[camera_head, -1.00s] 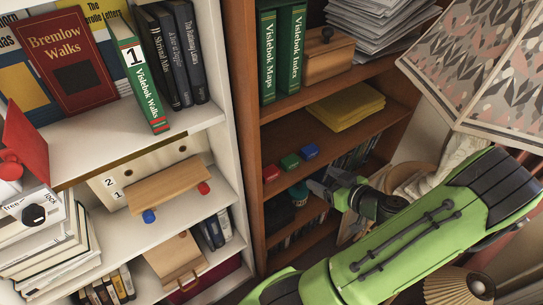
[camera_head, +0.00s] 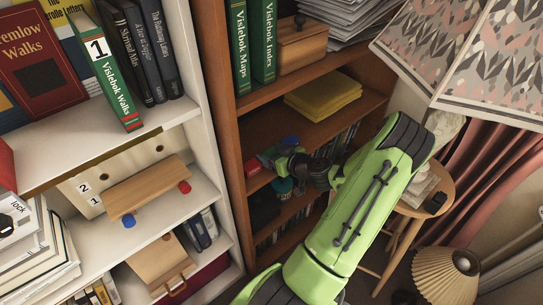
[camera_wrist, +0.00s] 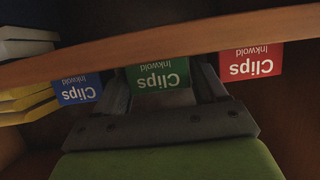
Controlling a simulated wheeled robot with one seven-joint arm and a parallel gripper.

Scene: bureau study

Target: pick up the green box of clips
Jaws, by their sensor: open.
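The green box of clips (camera_wrist: 158,76) shows upside down in the wrist view, at the edge of a brown shelf. My gripper (camera_wrist: 163,80) is open, with one finger on each side of the green box. I cannot tell whether the fingers touch it. A blue box of clips (camera_wrist: 78,90) stands on the left of it, and a red box of clips (camera_wrist: 251,62) on the right. In the head view my gripper (camera_head: 275,160) is at the shelf between the red box and the blue box, largely hiding the green box.
The shelf edge (camera_wrist: 160,46) runs close to my fingers. A round stool (camera_head: 428,195) and lamps stand at the right.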

